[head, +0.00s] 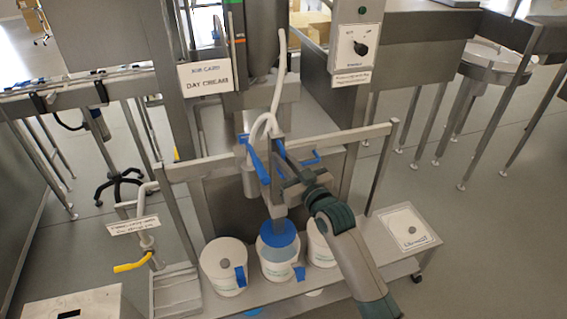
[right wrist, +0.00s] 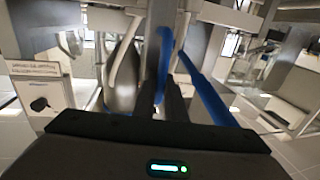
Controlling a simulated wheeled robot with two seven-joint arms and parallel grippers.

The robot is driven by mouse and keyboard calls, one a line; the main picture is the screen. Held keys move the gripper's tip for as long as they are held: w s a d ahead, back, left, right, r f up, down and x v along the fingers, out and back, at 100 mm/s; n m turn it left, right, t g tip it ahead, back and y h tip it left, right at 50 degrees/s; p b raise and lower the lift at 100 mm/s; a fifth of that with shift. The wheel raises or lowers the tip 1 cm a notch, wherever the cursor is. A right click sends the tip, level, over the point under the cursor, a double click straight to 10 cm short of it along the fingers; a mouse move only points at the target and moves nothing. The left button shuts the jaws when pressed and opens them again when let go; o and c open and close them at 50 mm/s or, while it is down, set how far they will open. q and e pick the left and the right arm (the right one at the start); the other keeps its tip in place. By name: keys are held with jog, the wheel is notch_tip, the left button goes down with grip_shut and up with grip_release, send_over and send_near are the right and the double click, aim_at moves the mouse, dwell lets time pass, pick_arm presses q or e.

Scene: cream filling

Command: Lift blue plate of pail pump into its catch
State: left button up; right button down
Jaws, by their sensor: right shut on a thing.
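The pail pump (head: 278,150) is an upright grey column with blue levers (head: 258,160) at its top. Its blue plate (head: 280,233) is low on the column, at the mouth of the middle white pail (head: 279,270). My right gripper (head: 280,188) is at the column above the plate, shut on part of the pump. I cannot make out the catch. My left gripper is not in view.
White pails stand left (head: 224,265) and right (head: 320,243) of the middle one on a low metal bench (head: 345,262). A metal rail (head: 345,136) crosses behind my right gripper. A white sign (head: 206,76) and a dial box (head: 354,45) are above. Open floor lies to the right.

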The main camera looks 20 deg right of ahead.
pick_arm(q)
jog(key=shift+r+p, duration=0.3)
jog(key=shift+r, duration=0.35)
pick_arm(e)
jog(key=shift+r, duration=0.85)
jog(key=c, duration=1.8)
grip_release()
jog(key=shift+f, duration=0.2)
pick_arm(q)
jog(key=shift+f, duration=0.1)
pick_arm(e)
jog(key=shift+s, duration=0.1)
